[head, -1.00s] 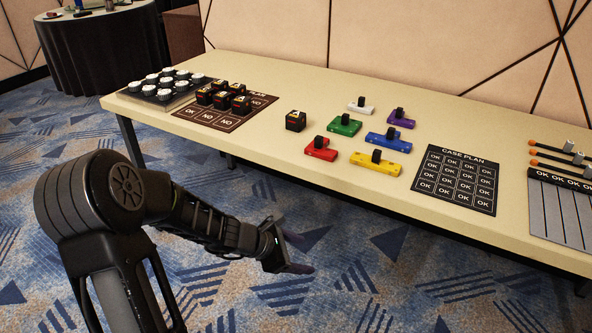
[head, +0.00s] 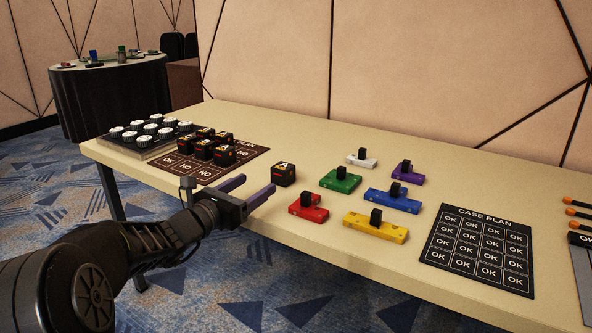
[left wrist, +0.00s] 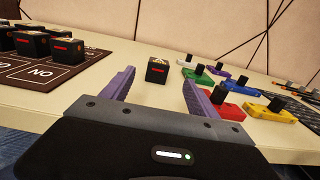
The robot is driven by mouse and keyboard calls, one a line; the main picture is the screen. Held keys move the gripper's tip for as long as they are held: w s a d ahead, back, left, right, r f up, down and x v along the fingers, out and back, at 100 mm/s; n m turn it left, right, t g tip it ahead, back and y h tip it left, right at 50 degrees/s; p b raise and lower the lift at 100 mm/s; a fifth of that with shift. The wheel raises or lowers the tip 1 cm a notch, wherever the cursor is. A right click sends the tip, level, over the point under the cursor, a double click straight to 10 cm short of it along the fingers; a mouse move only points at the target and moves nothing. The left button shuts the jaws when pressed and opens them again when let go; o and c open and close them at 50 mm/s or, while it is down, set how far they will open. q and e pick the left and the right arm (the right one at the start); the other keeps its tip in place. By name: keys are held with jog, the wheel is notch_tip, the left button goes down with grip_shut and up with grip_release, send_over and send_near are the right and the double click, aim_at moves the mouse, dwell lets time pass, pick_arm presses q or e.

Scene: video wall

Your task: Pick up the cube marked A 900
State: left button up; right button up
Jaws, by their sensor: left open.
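A black cube (head: 283,174) with a letter A on its top stands alone on the table; it also shows in the left wrist view (left wrist: 157,70), a little beyond and between my fingers. Its number is too small to read. My left gripper (head: 252,190) is open and empty at the table's front edge, its purple fingers pointing toward the lone cube without touching it. Several similar black cubes (head: 210,147) stand grouped on a dark OK/NO mat (head: 190,171) to the left. My right gripper is not in view.
Coloured blocks with black knobs stand right of the lone cube, the red one (head: 309,208) nearest. A case plan mat (head: 478,251) lies farther right. A tray of white-topped knobs (head: 143,141) is at the table's left end. A round table (head: 110,95) stands behind.

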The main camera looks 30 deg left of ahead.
aim_at(278, 170)
pick_arm(q)
jog(key=shift+w, duration=0.5)
jog(key=shift+s, duration=0.1)
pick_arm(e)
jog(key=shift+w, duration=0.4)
pick_arm(q)
jog(key=shift+w, duration=0.25)
jog(key=w+b, duration=0.2)
jog(key=w, duration=0.4)
jog(key=shift+w, duration=0.15)
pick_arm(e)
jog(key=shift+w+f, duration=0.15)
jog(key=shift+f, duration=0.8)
pick_arm(q)
jog(key=shift+w, duration=0.1)
